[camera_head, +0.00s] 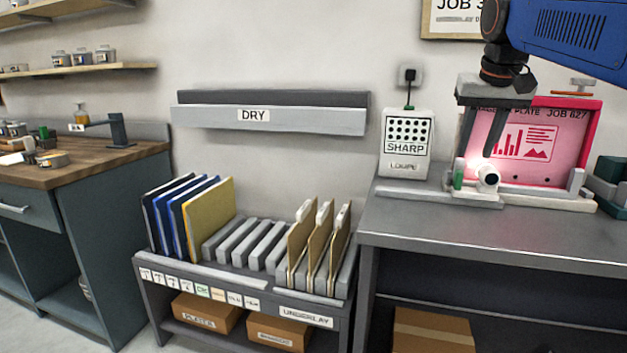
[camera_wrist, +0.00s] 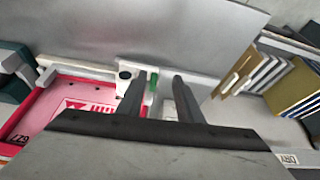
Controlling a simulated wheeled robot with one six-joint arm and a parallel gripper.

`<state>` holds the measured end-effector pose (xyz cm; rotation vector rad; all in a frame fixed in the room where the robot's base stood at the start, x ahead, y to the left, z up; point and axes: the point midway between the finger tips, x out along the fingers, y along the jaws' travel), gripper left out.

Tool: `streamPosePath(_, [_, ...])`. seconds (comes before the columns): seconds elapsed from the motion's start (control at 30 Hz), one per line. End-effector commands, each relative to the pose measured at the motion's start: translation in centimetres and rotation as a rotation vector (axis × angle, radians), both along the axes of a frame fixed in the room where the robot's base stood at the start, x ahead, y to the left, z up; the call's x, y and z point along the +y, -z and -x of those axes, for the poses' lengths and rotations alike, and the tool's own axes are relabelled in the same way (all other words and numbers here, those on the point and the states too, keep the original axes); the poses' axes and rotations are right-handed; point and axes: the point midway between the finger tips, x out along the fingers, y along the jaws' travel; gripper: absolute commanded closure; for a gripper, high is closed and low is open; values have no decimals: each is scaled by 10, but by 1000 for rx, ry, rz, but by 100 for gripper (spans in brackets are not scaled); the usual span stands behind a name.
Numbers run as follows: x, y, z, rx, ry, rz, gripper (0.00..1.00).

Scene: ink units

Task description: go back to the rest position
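My gripper (camera_head: 466,152) is in front of the pink plate (camera_head: 560,150) at the right of the head view, fingers pointing down. In the wrist view my gripper (camera_wrist: 158,78) has its two fingers apart, with nothing held between them. A small green piece (camera_head: 458,178) stands below the fingers, beside a round white-rimmed part (camera_head: 488,179) at the plate's foot. The gripper hides the plate's left part in the head view.
The plate stands on a grey bench (camera_head: 470,235) against the wall. A SHARP card (camera_head: 406,148) stands left of it. A rack (camera_head: 230,280) of folders and plates is further left, below a DRY rail (camera_head: 315,118). A dark green block (camera_head: 612,185) is at the right edge.

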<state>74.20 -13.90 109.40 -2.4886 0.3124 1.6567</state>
Motion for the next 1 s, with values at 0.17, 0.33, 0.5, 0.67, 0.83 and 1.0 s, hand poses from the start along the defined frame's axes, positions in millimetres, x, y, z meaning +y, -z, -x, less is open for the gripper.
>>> streamPosePath(0.17, [20, 56, 53, -2, -56, 0, 67])
streamPosePath(0.33, [36, 116, 102, -6, -109, 2, 67])
streamPosePath(0.5, [50, 183, 153, -10, -160, 1, 67])
streamPosePath(0.67, [61, 250, 200, -14, -203, 1, 67])
streamPosePath(0.83, [67, 304, 236, -17, -235, 2, 67])
streamPosePath(1.0, [69, 330, 251, -19, -250, 2, 67])
